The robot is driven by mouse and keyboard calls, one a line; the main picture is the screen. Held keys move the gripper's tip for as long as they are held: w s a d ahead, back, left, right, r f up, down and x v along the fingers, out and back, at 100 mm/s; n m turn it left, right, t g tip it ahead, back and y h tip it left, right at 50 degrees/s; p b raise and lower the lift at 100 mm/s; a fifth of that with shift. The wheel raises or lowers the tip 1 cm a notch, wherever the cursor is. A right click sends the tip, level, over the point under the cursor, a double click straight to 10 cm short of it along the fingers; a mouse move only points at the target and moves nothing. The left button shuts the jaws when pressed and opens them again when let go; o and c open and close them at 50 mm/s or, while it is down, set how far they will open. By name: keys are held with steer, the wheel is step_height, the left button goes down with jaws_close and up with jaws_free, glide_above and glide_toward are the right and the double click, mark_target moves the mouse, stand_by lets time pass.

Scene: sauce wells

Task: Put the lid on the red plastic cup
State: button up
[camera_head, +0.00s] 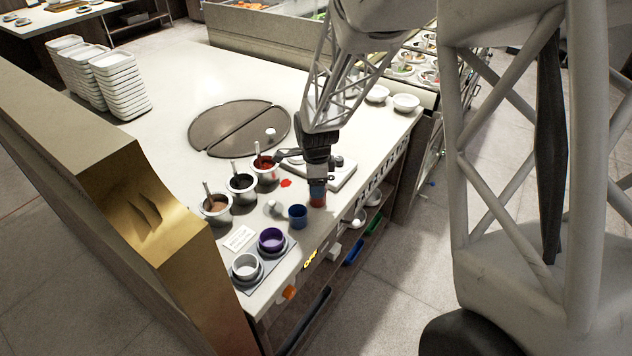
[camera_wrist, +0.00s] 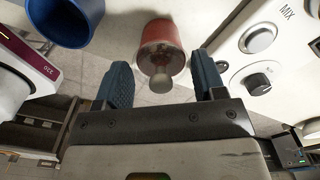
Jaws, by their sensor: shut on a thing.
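The red plastic cup (camera_head: 317,202) stands on the counter near its front edge, directly under my gripper (camera_head: 317,187). In the wrist view the red cup (camera_wrist: 158,32) shows beyond the fingertips. A grey lid (camera_wrist: 160,62) with a pale round knob (camera_wrist: 160,83) covers its near end, between the two blue fingers of my gripper (camera_wrist: 163,78). My gripper is shut on the lid. The lid is over the cup; I cannot tell whether it is fully seated. In the head view the fingers hide the lid.
A blue cup (camera_head: 298,217) stands close to the left of the red cup, with a pale knobbed lid (camera_head: 273,207) beside it. A purple cup (camera_head: 271,241) and a white cup (camera_head: 246,268) are at the front left. Several sauce wells (camera_head: 216,211) stand behind. A white appliance (camera_head: 336,176) is close behind my gripper.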

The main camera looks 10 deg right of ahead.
stand_by(0.8)
steer(key=o, duration=1.1)
steer(key=shift+r, duration=0.15)
steer(key=shift+r, duration=3.3)
jaws_close()
